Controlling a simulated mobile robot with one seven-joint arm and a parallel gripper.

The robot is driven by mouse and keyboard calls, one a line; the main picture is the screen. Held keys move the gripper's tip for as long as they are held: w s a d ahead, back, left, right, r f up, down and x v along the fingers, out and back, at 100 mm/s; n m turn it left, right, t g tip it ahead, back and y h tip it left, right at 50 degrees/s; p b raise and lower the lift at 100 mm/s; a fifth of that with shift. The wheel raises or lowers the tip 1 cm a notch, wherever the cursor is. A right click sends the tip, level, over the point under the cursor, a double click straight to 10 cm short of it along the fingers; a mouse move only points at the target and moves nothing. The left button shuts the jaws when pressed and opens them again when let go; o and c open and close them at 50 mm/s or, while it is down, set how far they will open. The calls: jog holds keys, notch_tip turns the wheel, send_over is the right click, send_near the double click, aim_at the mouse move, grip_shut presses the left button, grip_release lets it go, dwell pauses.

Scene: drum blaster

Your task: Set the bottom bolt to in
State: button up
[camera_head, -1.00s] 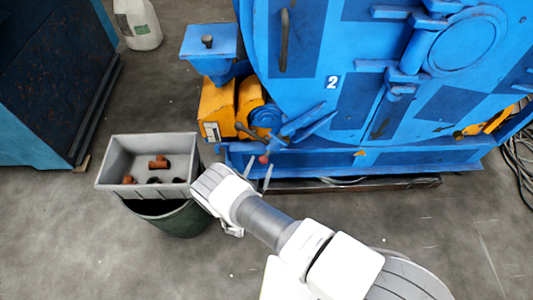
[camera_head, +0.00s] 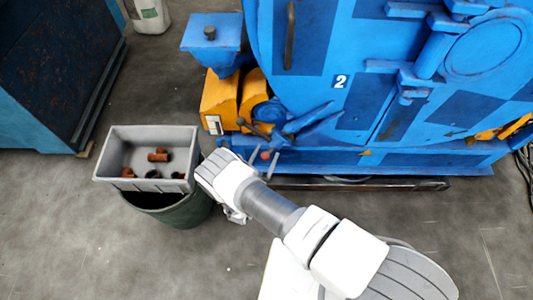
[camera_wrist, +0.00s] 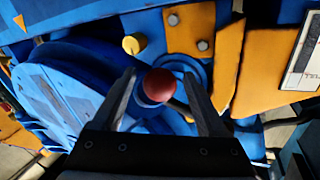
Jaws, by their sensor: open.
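A red-brown ball knob (camera_wrist: 159,85) shows in the wrist view, between and just beyond the two fingers of my gripper (camera_wrist: 161,90). It looks like the end of a bolt handle on the blue drum machine (camera_head: 400,140). My gripper is open with a finger on either side of the knob; I cannot tell whether they touch it. In the head view, the knob (camera_head: 265,155) shows beside the fingers of my gripper (camera_head: 262,163), low on the machine's front. A yellow knob (camera_wrist: 133,44) also shows up and left in the wrist view. The bolt's shaft is mostly hidden.
A grey tray (camera_head: 110,160) with pipe fittings rests on a dark green bin (camera_head: 185,215) left of my arm. Yellow-orange parts (camera_head: 220,95) and blue levers (camera_head: 305,120) sit close to my gripper. The floor at front left is clear.

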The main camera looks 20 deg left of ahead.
grip_shut()
dwell(0.3)
dwell(1.1)
